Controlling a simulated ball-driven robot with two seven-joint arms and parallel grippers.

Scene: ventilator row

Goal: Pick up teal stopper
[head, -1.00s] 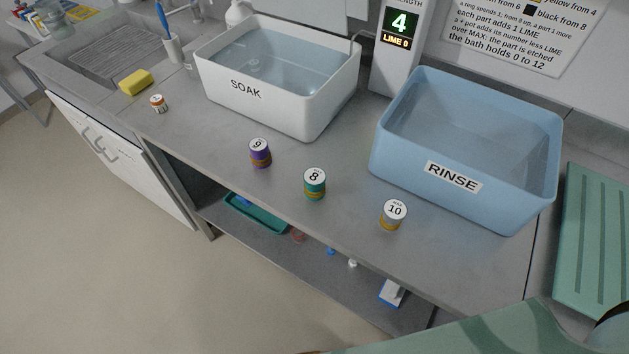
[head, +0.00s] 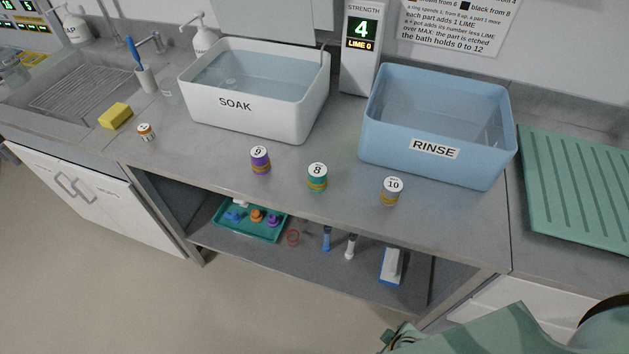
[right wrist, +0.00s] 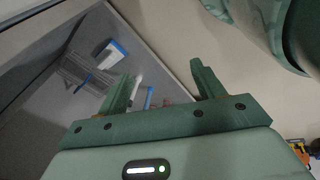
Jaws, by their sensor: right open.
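A small teal pot with a white lid marked 8 (head: 317,178) stands upright on the grey counter, between a purple pot marked 9 (head: 260,160) and a pot marked 10 (head: 392,191). On the shelf below, a teal tray (head: 222,224) holds several small blue, orange, purple and white pieces; I cannot make out a teal stopper among them. My right gripper (right wrist: 162,82) is open and empty in the right wrist view, with the shelf beyond its fingers. In the head view my right arm is at the lower right, below the counter's front edge. My left gripper is not in view.
A white SOAK basin (head: 300,112) and a blue RINSE basin (head: 480,165) stand on the counter. A red ring (head: 293,238), blue and white tools and a blue-white box (head: 391,266) lie on the shelf. The floor in front is clear.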

